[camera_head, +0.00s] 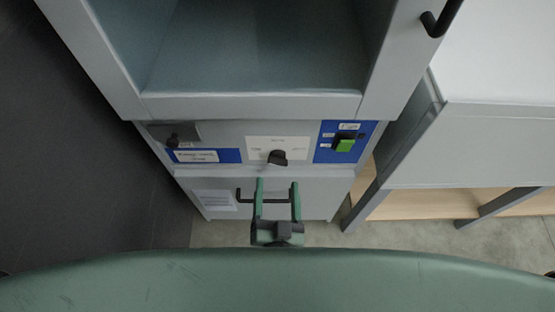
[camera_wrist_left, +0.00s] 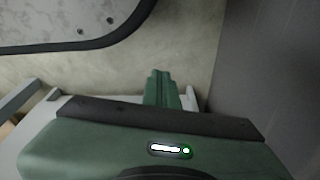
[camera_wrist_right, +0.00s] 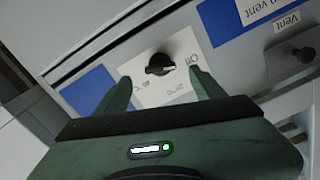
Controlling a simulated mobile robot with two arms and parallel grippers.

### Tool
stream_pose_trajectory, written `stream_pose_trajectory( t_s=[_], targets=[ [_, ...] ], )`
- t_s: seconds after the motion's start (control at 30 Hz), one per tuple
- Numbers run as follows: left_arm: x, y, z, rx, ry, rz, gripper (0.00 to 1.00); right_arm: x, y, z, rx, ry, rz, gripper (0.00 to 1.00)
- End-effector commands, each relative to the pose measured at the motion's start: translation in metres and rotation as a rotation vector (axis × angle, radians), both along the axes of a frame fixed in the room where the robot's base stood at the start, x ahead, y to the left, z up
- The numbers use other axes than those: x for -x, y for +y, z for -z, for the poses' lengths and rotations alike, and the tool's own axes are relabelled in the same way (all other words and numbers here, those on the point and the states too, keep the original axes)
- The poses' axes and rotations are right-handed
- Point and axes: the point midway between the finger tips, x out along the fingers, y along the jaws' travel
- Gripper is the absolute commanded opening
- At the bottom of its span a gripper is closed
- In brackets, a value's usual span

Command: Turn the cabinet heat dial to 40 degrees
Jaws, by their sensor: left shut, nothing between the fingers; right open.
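The heat dial (camera_head: 277,157) is a small black knob on a white label plate (camera_head: 262,147) in the middle of the cabinet's front panel. My right gripper (camera_head: 277,184) is open, just in front of and below the dial. In the right wrist view its fingers (camera_wrist_right: 160,85) lie on either side of the knob, apart from it and empty. My left gripper (camera_wrist_left: 162,75) is shut and empty, seen only in the left wrist view.
A green switch (camera_head: 344,145) sits on a blue plate right of the dial. A black knob (camera_head: 173,141) is at the panel's left. A dark handle (camera_head: 246,196) is on the lower door, behind my right gripper. A white-topped bench (camera_head: 500,80) stands at right.

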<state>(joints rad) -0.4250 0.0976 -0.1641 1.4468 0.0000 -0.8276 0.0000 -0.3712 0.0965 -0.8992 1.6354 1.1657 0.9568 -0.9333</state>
Motion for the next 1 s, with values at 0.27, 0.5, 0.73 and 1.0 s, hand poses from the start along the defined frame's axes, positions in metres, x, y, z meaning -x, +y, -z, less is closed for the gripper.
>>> stream_pose_trajectory(
  t_s=[0.27,0.5,0.73,1.0],
  targets=[
    [-0.007,-0.001,-0.007,0.001,-0.008,-0.001,0.0,-0.045,0.0,-0.001,-0.001,-0.005,0.002,0.69],
    [-0.01,-0.001,-0.011,0.001,-0.012,-0.001,0.0,-0.056,0.0,-0.001,-0.001,-0.003,0.0,0.69],
    [-0.01,-0.001,-0.011,0.001,-0.012,-0.001,0.0,-0.056,0.0,-0.001,-0.002,-0.003,0.001,0.58],
    [-0.01,0.0,-0.011,0.001,-0.012,-0.002,0.0,-0.056,0.0,-0.001,-0.002,-0.003,0.001,0.07]
  ],
)
